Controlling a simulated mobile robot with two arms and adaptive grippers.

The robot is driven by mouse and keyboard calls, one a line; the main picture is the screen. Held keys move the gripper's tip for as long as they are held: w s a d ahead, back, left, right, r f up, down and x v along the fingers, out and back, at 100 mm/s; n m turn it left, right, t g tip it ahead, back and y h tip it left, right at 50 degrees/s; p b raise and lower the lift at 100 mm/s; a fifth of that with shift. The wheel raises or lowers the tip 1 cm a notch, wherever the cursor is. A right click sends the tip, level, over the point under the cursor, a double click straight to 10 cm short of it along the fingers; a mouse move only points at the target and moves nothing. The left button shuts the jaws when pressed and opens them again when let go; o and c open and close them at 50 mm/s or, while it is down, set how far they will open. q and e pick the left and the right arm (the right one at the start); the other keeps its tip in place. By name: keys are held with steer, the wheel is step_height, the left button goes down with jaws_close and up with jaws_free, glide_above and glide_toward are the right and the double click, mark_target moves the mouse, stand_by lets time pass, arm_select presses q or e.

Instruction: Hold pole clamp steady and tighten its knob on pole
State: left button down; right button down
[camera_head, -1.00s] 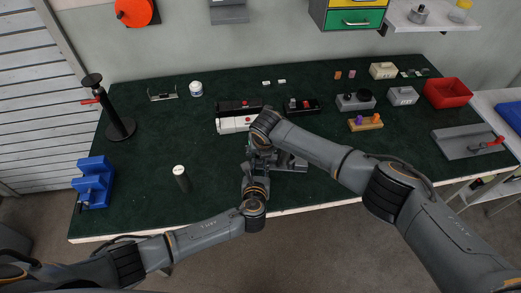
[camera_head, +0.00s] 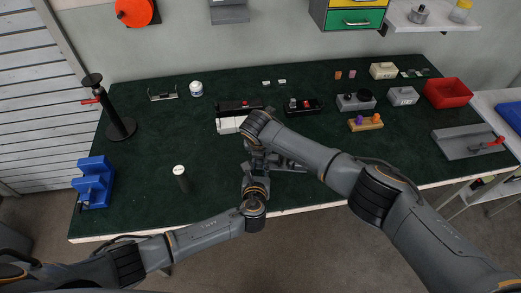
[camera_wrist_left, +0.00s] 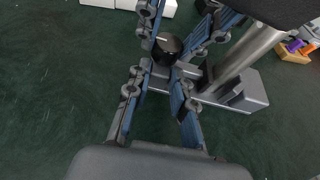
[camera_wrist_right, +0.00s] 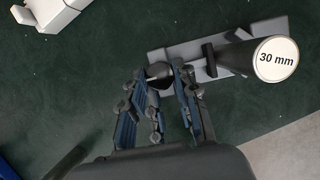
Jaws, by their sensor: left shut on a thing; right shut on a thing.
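The metal pole (camera_wrist_left: 248,58) lies roughly level above its grey base (camera_wrist_left: 245,93). Its end, marked "30 mm" (camera_wrist_right: 276,60), shows in the right wrist view. A black round knob (camera_wrist_left: 166,44) with a white mark sits between the fingers of both grippers. My left gripper (camera_wrist_left: 163,68) is shut on the pole clamp, whose body is mostly hidden by fingers and knob. My right gripper (camera_wrist_right: 160,78) is shut on the knob at the clamp's side. In the head view my left gripper (camera_head: 256,168) is below the right wrist, which hides the right fingertips.
A blue block (camera_head: 94,182) and a black post stand (camera_head: 120,128) are farther left. The green table between is clear.

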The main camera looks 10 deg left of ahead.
steer(key=shift+a+m+h, duration=0.15)
steer(key=shift+m+h, duration=0.35)
steer(key=shift+m, duration=1.1)
steer(key=c, duration=1)
jaws_free()
steer(key=v, duration=1.2)
